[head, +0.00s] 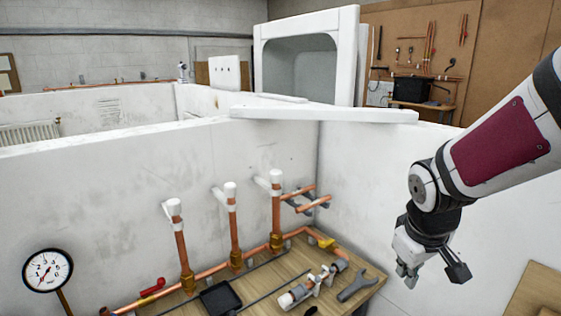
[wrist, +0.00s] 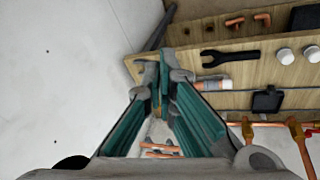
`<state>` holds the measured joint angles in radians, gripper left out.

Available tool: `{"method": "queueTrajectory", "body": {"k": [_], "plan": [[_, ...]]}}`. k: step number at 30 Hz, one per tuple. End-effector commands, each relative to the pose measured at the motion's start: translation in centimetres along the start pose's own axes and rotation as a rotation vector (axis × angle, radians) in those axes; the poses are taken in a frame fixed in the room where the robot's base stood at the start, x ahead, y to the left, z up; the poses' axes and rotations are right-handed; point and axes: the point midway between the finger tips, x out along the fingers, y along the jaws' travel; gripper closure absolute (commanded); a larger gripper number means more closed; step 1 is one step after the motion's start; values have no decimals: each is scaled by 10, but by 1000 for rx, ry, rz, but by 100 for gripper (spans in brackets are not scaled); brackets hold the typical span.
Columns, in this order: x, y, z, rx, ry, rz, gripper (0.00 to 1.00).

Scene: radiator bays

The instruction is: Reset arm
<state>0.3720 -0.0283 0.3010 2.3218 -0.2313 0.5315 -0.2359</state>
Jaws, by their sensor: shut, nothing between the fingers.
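My gripper (head: 432,272) hangs at the right in the head view, pointing down in front of the white right wall of the bay. It is apart from the bench and holds nothing. In the wrist view my gripper (wrist: 156,78) shows its two teal-sided fingers with the tips close together. The fingers cover part of the bench edge and some copper pipe behind them. My arm comes in from the upper right of the head view, bent at the wrist joint.
A wooden bench (head: 349,304) holds a wrench (head: 358,284), a valve piece (head: 308,288) and a black tray (head: 220,297). Upright copper pipes with white caps (head: 230,190) stand along the back wall. A pressure gauge (head: 47,270) is at the left. Space around my gripper looks clear.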

Motion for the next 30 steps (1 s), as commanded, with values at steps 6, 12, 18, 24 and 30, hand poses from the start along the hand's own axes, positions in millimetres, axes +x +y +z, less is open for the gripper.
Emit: {"method": "queueTrajectory", "body": {"k": [6, 12, 18, 24, 30], "plan": [[-72, -18, 26, 128, 53, 35, 100], [-123, -42, 59, 253, 121, 0, 100], [-153, -64, 89, 344, 177, -70, 100], [-163, -73, 102, 380, 198, -111, 100], [-164, -74, 103, 383, 198, -114, 100]]}}
